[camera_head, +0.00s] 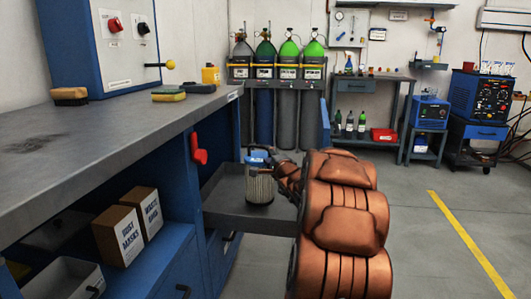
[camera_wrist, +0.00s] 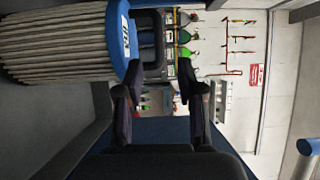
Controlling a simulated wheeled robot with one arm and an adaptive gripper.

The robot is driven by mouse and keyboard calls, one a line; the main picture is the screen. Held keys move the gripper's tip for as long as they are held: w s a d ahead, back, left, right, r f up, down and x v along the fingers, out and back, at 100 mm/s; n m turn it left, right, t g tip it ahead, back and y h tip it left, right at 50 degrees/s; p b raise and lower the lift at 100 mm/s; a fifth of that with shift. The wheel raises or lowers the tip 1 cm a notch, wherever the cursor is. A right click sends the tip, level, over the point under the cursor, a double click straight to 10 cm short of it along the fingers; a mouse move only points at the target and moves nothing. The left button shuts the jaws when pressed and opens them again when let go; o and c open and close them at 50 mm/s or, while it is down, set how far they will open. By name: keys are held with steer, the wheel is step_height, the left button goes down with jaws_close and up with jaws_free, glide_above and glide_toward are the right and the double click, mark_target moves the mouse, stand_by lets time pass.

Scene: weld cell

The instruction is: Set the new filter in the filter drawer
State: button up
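The filter (camera_head: 260,186), a pleated light-grey cylinder with a blue labelled cap, stands upright in the open grey filter drawer (camera_head: 248,222). In the wrist view the filter (camera_wrist: 60,45) lies sideways at the upper left, with a black loop handle (camera_wrist: 158,72) on its blue cap. My gripper (camera_head: 272,160) is beside the top of the filter, on its right. In the wrist view my gripper (camera_wrist: 160,80) has its two dark fingers apart, with the handle just beyond the left fingertip. Whether a finger touches the handle I cannot tell. My arm hides the drawer's right end.
Boxes (camera_head: 118,235) sit on the shelf below. Gas cylinders (camera_head: 288,100) stand behind the drawer. The floor at right is clear.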

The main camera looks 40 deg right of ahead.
steer(key=shift+v, duration=0.8)
